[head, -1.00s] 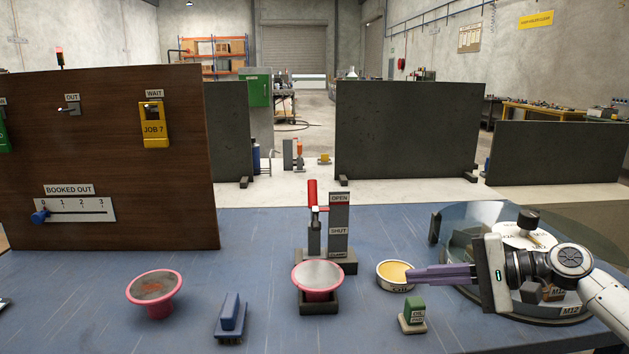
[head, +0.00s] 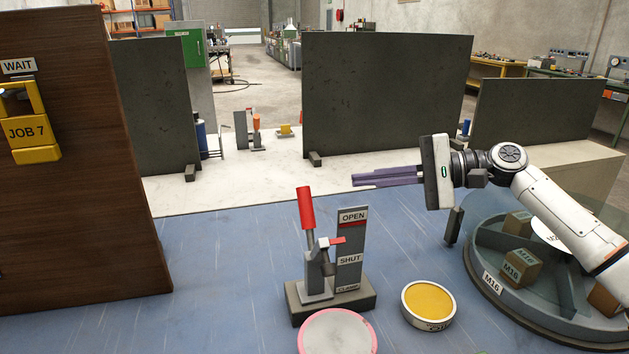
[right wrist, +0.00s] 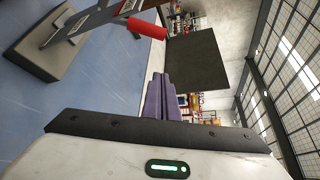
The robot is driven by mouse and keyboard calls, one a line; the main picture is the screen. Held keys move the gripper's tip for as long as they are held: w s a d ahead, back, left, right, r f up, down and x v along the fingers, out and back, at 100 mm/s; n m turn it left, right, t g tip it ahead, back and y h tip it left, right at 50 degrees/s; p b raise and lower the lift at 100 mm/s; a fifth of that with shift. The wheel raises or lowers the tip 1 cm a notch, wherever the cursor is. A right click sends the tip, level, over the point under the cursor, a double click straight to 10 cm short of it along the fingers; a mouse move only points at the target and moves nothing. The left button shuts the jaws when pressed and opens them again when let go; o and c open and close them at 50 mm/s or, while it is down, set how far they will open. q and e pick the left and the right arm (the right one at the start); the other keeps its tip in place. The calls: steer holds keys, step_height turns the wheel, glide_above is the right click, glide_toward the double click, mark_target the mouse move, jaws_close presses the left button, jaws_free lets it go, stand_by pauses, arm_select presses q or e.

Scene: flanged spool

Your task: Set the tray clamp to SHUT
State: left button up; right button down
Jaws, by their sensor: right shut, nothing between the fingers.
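The tray clamp (head: 318,285) stands on a dark base on the blue bench, with its red handle (head: 306,208) upright. Beside it is a grey plate with an OPEN label (head: 353,216) above a SHUT label (head: 350,260). A small red bar (head: 336,240) shows between the two labels. My right gripper (head: 355,181) is shut and empty, its purple fingers pointing left, above and right of the clamp in the picture, apart from the handle. In the right wrist view the fingers (right wrist: 160,88) are together and the red handle (right wrist: 147,30) lies beyond them. My left gripper is out of view.
A pink-flanged spool (head: 338,333) stands just in front of the clamp. A tin with yellow contents (head: 428,303) is to its right. A round carousel (head: 490,270) with boxes is at the right, and a wooden panel (head: 70,180) at the left. Dark screens (head: 385,95) stand behind.

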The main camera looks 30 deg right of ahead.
steer(key=w+a+p, duration=0.3)
steer(key=a, duration=0.6)
steer(key=shift+w+f, duration=0.3)
stand_by(0.4)
